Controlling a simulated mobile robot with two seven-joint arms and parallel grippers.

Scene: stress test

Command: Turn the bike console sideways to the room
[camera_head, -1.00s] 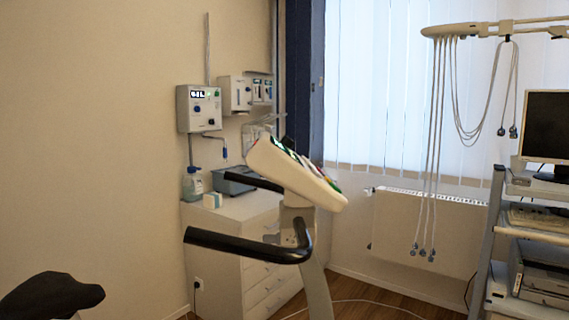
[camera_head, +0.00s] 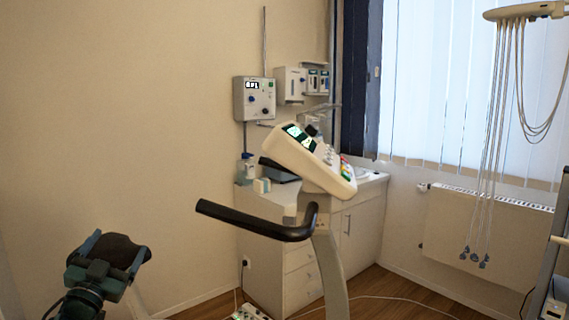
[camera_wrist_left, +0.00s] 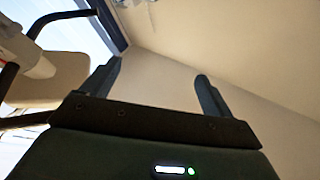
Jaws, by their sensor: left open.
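The bike console (camera_head: 308,162) is a white slanted box with lit green displays and coloured buttons, on the post of the exercise bike at the middle of the head view. Its black handlebar (camera_head: 255,222) reaches left below it. My left gripper (camera_head: 115,248) is open and empty at the lower left, in front of the dark bike saddle (camera_head: 125,249) and well apart from the console. In the left wrist view its two fingers (camera_wrist_left: 156,76) stand wide apart with only wall between them. A pale panel, probably the console (camera_wrist_left: 55,78), shows at the left there. My right gripper is out of view.
A white cabinet (camera_head: 300,262) stands behind the bike against the wall. A radiator (camera_head: 480,225) and hanging cables (camera_head: 490,150) are to the right. A white cable (camera_head: 390,298) lies on the wooden floor. Bare wall (camera_head: 120,120) fills the left.

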